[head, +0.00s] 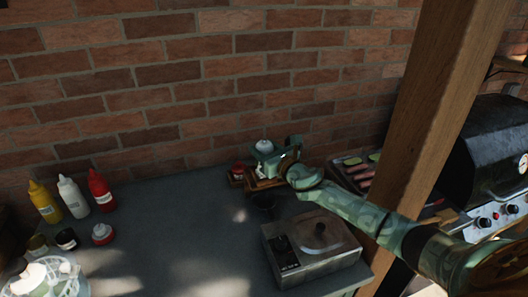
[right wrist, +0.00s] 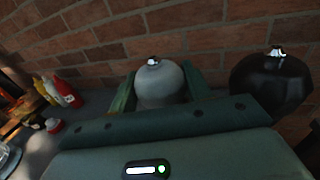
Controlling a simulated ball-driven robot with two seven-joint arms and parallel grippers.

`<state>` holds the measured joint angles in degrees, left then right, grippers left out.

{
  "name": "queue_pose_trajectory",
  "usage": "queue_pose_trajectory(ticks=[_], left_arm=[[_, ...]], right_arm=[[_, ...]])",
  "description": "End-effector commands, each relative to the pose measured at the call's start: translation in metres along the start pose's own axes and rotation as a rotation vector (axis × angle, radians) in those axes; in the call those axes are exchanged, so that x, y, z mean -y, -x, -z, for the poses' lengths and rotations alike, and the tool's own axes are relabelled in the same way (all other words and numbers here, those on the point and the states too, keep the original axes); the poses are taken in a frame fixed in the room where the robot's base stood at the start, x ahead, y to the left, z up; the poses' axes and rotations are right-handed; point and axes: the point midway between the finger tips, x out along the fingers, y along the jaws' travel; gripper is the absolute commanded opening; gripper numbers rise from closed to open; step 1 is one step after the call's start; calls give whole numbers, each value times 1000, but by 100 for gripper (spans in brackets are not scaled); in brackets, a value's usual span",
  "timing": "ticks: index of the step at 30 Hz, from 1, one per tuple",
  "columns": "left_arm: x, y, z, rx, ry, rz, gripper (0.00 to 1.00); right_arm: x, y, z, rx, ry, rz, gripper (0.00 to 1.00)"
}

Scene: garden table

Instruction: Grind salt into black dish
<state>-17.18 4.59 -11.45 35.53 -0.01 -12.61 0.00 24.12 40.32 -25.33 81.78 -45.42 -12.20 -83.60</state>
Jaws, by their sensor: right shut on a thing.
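The salt grinder (head: 264,146), with a pale rounded top and a metal knob, is held upright in my right gripper (head: 272,156). In the right wrist view its top (right wrist: 162,84) sits between the two green fingers, which are shut on it. It is at the wooden holder (head: 262,184) near the wall; I cannot tell whether it is lifted clear, as the gripper hides its lower part. A dark, shaded shape on the table just in front of the holder looks like the black dish (head: 264,202). My left gripper is not in view.
A black grinder (right wrist: 272,82) stands right beside my right gripper. A red-topped jar (head: 238,172) is left of it. A boxy device (head: 312,252) stands front right, under my right arm. Mustard (head: 45,203), white (head: 73,198) and red (head: 101,191) bottles stand left. The table's middle is clear.

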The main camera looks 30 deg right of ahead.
Motion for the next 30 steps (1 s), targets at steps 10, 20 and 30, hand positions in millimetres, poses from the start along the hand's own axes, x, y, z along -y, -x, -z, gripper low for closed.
queue_pose_trajectory(ticks=[10,20,30], left_arm=[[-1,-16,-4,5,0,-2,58],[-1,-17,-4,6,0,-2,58],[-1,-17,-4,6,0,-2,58]], right_arm=[[1,0,1,1,2,-106,26],[0,0,-1,1,2,-117,26],[0,0,-1,1,1,-116,70]])
